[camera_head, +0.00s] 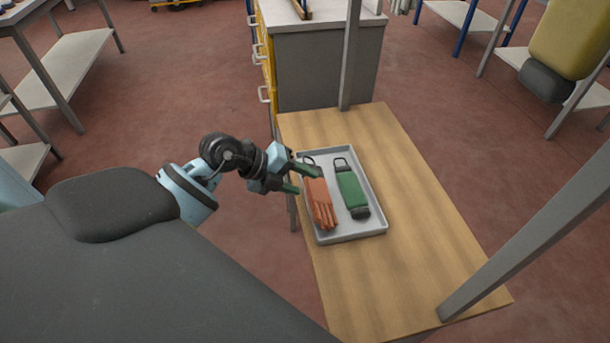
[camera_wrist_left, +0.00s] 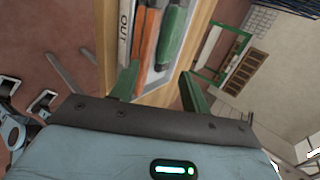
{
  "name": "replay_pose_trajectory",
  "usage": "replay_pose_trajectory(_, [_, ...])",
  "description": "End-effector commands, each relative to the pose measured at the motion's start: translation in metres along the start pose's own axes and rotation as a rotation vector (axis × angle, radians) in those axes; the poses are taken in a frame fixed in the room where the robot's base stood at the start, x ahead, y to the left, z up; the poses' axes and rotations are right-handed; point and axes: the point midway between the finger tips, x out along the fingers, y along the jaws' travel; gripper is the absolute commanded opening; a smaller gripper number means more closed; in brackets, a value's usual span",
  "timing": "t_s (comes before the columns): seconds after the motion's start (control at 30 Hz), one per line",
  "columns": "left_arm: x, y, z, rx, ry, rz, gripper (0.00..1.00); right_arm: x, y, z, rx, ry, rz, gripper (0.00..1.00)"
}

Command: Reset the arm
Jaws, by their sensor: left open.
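My left gripper (camera_head: 302,180) is open and empty at the left edge of a grey tray (camera_head: 345,234). In the head view its green-tipped fingers overlap the tray's left rim; I cannot tell how high above it they are. An orange glove-like item (camera_head: 320,204) lies in the tray on the left, partly hidden by the gripper. A green and black tool (camera_head: 352,192) lies in the tray on the right. In the left wrist view the orange item (camera_wrist_left: 146,40) and the green tool (camera_wrist_left: 171,36) show beyond the open fingers (camera_wrist_left: 158,90). My right gripper is not in view.
The tray stands on a wooden table (camera_head: 420,200) with bare room in front and to the right. Grey posts (camera_head: 530,235) rise at the table's right side and far edge. A grey cabinet with yellow drawers (camera_head: 325,70) stands behind. Shelved benches (camera_head: 65,65) stand farther left.

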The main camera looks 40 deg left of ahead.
Motion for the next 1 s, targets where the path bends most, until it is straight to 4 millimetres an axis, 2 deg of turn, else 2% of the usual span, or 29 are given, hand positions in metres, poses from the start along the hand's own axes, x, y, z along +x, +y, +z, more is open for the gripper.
replay_pose_trajectory(0.77, [0.001, 0.0, -0.003, -0.002, 0.007, -0.008, 0.47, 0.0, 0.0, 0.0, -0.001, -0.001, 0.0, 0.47])
replay_pose_trajectory(0.87, [0.004, -0.003, -0.016, -0.014, 0.043, -0.054, 0.47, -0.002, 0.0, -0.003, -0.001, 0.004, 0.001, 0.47])
replay_pose_trajectory(1.0, [0.008, -0.011, -0.053, -0.068, 0.132, -0.2, 0.47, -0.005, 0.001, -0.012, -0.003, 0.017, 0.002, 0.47])
